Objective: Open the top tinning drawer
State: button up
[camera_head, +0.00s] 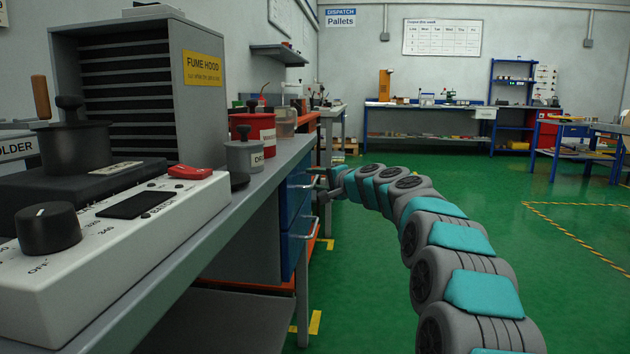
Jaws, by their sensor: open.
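The top tinning drawer (295,191) is the upper of two blue drawer fronts under the bench top, seen at a steep angle left of centre. Its front looks about level with the drawer below, so it appears closed. Its pale handle is small and partly hidden by my gripper. My gripper (322,183), at the end of my grey and teal arm, is at the height of this handle, just right of the drawer front. Its jaws are open. I cannot tell whether they are around the handle or touching it.
The lower blue drawer (296,243) has a curved metal handle. The grey bench top (205,232) above carries a white control box (95,250), a fume hood (130,85), a red pot (252,128) and a grey canister (243,157). Green floor (370,265) is open right of the drawers.

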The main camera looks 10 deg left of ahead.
jog(key=shift+w+a, duration=0.1)
jog(key=shift+f, duration=0.1)
grip_shut()
dwell(0.3)
dwell(1.1)
